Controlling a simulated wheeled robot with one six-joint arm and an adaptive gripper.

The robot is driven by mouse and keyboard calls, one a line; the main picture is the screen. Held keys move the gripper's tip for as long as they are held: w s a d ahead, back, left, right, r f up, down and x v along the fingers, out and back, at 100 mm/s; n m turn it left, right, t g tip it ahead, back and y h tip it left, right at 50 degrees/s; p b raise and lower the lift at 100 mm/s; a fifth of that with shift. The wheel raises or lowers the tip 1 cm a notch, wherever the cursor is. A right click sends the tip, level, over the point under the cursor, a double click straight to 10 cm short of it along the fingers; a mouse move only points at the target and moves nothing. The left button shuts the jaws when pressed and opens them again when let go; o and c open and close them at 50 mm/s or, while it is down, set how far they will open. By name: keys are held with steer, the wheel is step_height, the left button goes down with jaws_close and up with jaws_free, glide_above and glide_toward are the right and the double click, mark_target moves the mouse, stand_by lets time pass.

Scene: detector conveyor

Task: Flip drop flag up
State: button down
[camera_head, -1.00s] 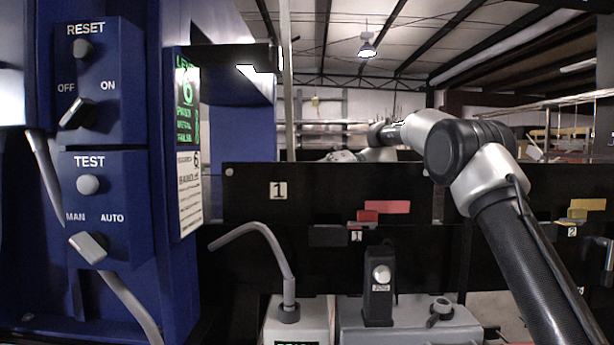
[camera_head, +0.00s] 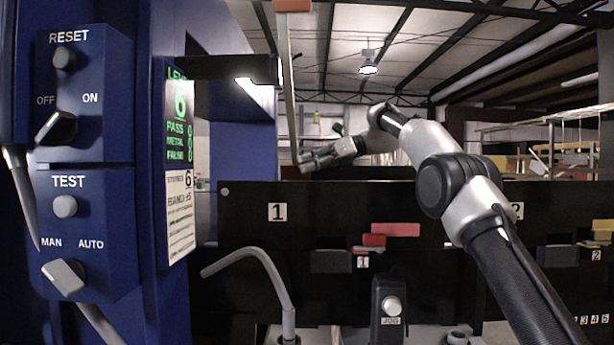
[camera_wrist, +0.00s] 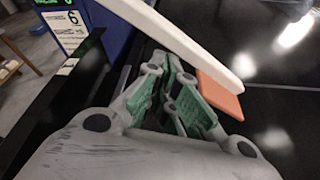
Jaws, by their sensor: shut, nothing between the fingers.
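A pale bar with an orange end plate, which looks like the drop flag (camera_head: 289,80), stands nearly upright in the head view, its orange end at the top edge. In the wrist view the bar (camera_wrist: 190,42) runs slantwise past my fingers, with the orange plate (camera_wrist: 220,95) just right of them. My gripper (camera_head: 303,165) is shut and empty, beside the lower part of the bar in the head view. Its green-padded fingers (camera_wrist: 182,112) are together in the wrist view. I cannot tell whether they touch the bar.
The blue cabinet (camera_head: 90,205) with RESET and TEST switches fills the left. A black panel (camera_head: 330,208) marked 1 and 2 crosses ahead, with red blocks (camera_head: 396,229) on it. A bent grey tube (camera_head: 265,262) and a JOG button box (camera_head: 390,305) stand in front.

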steer(key=shift+w+r+n+t, duration=0.5)
steer(key=shift+w+r+n, duration=0.25)
steer(key=shift+r, duration=0.25)
